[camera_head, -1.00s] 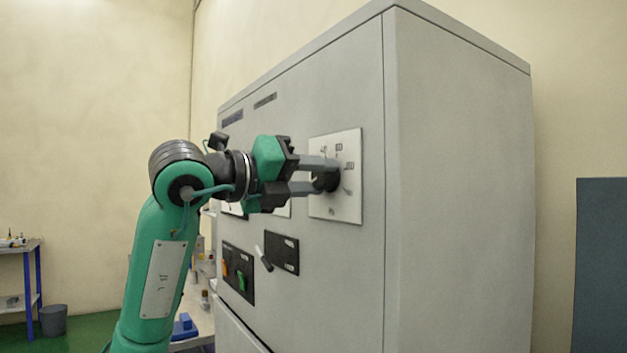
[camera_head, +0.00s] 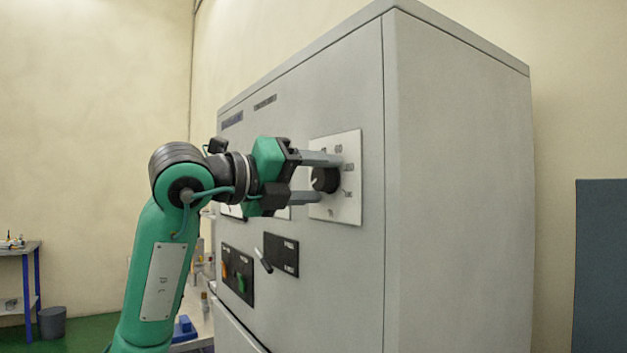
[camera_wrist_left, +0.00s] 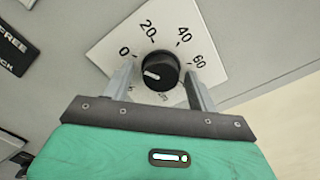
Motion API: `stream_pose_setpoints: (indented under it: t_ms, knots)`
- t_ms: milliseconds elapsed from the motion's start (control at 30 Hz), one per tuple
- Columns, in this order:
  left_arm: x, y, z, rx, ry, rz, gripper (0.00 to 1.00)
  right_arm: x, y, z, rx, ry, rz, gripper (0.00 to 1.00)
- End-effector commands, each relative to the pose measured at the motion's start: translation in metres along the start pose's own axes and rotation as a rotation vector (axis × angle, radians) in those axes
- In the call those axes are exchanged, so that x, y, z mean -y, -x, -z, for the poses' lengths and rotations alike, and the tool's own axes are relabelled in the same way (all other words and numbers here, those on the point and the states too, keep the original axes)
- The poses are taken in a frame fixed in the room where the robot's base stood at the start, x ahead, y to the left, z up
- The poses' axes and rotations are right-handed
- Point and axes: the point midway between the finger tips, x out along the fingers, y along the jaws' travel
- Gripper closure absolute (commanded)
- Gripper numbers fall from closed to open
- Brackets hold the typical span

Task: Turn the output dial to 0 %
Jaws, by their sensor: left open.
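The output dial (camera_head: 325,180) is a round black knob on a white scale plate (camera_head: 350,208) on the grey cabinet's front. In the left wrist view the dial (camera_wrist_left: 160,68) has a white mark pointing left, near the 0 side. The 0 label (camera_wrist_left: 124,52) sits a little above the mark's direction; I cannot tell exact alignment. The labels 20, 40 and 60 are readable; lower ones are partly hidden. My left gripper (camera_head: 326,178) is open, with one finger on each side of the dial. Gaps show between fingers and knob in the wrist view. My right gripper is not in view.
The grey cabinet (camera_head: 455,190) fills the middle. Below the dial are a black panel with a lever (camera_head: 281,254) and a panel with orange and green switches (camera_head: 238,272). A bench and bin (camera_head: 52,321) stand far left.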

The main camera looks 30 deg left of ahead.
Motion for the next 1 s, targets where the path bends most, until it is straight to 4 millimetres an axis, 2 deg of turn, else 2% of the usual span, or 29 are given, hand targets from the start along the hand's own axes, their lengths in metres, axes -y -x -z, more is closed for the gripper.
stream_pose_setpoints:
  t_ms: [167, 267, 433, 700, 833, 1000]
  knots:
    - [0.0, 0.008, -0.001, 0.004, -0.001, 0.001, 0.41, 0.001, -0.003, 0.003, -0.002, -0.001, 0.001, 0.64]
    - [-0.001, 0.023, 0.0, 0.006, -0.002, 0.001, 0.41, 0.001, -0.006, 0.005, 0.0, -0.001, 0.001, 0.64]
    - [-0.002, 0.062, 0.001, 0.006, -0.002, 0.0, 0.41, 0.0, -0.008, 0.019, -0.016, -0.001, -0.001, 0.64]
    - [-0.001, 0.117, 0.001, 0.003, -0.001, -0.001, 0.41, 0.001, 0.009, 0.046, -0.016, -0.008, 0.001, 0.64]
    - [-0.001, 0.132, 0.0, 0.002, 0.0, 0.0, 0.41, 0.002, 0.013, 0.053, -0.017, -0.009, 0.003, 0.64]
    - [0.0, 0.138, 0.0, 0.0, 0.0, 0.0, 0.41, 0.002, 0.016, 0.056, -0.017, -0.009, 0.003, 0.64]
